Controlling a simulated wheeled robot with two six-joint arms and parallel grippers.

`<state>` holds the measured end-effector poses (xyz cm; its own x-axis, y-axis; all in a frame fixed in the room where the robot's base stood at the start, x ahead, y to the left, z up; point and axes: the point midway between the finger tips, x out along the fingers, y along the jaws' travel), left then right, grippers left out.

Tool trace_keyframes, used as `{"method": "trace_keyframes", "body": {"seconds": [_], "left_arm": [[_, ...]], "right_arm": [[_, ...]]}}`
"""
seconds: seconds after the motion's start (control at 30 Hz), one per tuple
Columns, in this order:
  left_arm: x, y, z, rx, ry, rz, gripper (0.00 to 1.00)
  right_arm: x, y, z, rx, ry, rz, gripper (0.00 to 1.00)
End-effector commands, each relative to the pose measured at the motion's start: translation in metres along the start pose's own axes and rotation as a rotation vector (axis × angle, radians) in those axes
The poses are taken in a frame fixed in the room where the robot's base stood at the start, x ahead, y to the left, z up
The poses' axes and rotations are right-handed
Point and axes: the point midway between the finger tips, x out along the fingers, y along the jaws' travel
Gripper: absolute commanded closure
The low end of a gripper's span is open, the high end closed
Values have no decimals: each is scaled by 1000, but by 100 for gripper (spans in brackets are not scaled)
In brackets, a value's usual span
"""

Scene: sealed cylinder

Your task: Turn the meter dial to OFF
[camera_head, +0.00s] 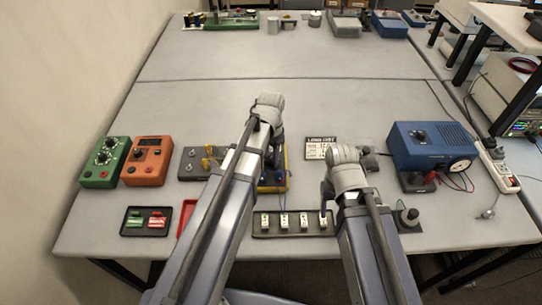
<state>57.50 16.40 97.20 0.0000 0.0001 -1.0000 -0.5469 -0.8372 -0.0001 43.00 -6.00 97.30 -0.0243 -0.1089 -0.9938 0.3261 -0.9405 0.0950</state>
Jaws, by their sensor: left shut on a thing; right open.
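A dark device with a yellow edge (287,168), possibly the meter, lies mid-table and is mostly hidden behind my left arm. Its dial and setting cannot be seen. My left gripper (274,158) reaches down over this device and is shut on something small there. The arm hides what it holds. An orange box (147,161) with a dark display and a knob stands at the left, apart from both grippers. My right gripper (325,205) is open, close to the right end of a dark strip with white switches (284,222).
A green box with dials (105,162) stands at the far left. A board with brass parts (195,160) is left of my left arm. A black tray (146,234) and a red tray (184,217) lie in front. A blue box (432,143) and a power strip (497,165) are right.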

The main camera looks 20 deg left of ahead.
Motion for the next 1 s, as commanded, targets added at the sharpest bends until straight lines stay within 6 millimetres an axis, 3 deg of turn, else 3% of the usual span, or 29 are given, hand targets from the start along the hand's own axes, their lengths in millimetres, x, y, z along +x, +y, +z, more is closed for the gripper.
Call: {"method": "trace_keyframes", "body": {"seconds": [1.0], "left_arm": [[0, -2, 1, -923, 0, 0, 100]], "right_arm": [[0, 0, 0, 0, 0, 0, 38]]}}
